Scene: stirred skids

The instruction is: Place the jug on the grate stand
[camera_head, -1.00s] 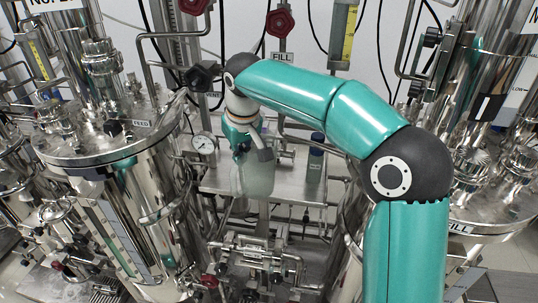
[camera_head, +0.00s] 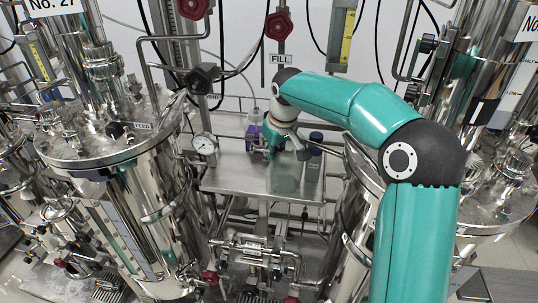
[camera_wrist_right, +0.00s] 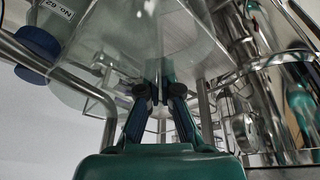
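The jug (camera_head: 286,178) is clear and see-through. It looks upright over the right part of the steel shelf, just left of a blue-capped bottle. I cannot tell whether its base touches the shelf. My right gripper (camera_head: 283,150) is at the jug's upper part. In the right wrist view its fingers (camera_wrist_right: 158,98) close in on the jug's handle side, and the jug's clear body (camera_wrist_right: 115,45) fills the upper middle. I cannot make out the grate stand for certain. My left gripper is not in view.
The blue-capped bottle (camera_head: 314,165) stands close to the jug; its cap also shows in the right wrist view (camera_wrist_right: 38,48). A purple-marked container (camera_head: 252,134) is behind. The steel shelf (camera_head: 228,180) is bare at left, near a gauge (camera_head: 204,144). Steel vessels flank it.

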